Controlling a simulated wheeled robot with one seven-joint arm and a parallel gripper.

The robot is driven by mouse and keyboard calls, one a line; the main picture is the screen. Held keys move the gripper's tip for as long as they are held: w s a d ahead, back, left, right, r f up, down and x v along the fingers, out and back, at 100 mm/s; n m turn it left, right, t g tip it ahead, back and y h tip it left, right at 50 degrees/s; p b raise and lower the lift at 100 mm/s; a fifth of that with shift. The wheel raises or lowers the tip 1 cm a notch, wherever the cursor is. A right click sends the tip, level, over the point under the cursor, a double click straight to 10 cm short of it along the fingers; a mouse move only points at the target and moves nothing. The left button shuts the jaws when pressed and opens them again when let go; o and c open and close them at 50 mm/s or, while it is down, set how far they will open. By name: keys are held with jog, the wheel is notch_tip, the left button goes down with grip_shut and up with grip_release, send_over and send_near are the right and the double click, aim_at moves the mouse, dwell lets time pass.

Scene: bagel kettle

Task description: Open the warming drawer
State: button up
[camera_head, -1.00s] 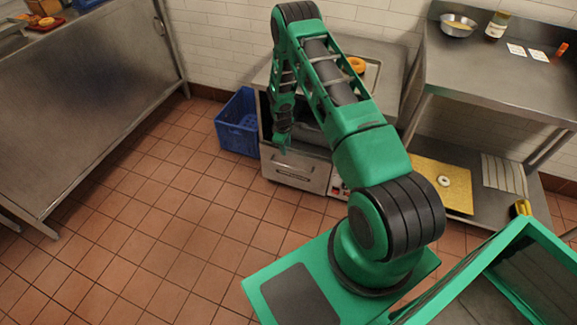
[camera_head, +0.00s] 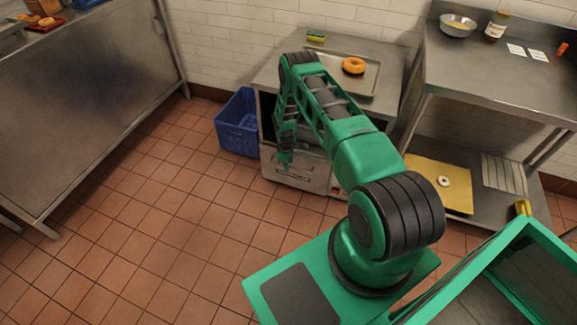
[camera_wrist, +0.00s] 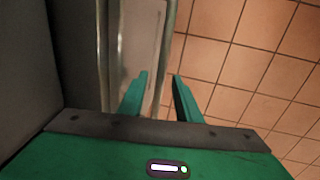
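The warming drawer (camera_head: 308,178) is the metal front low on the steel unit against the back wall, and it looks shut. Its bar handle (camera_head: 292,178) runs across the front. My gripper (camera_head: 285,160) points down right at the drawer front, partly covering its upper left. In the wrist view my gripper (camera_wrist: 160,76) has its two green fingers apart, one on each side of the handle bar (camera_wrist: 167,45). The bar passes between the fingertips; I cannot tell whether either finger touches it. The drawer front also shows in the wrist view (camera_wrist: 138,40).
A blue crate (camera_head: 237,135) stands on the floor left of the unit. A tray (camera_head: 370,80) with an orange bagel (camera_head: 353,65) lies on top of the unit. Steel tables stand left (camera_head: 95,95) and right (camera_head: 500,75). The tiled floor (camera_head: 180,215) before the drawer is clear.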

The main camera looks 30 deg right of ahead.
jog(key=shift+w+d+f, duration=0.1)
jog(key=shift+f, duration=0.4)
grip_shut()
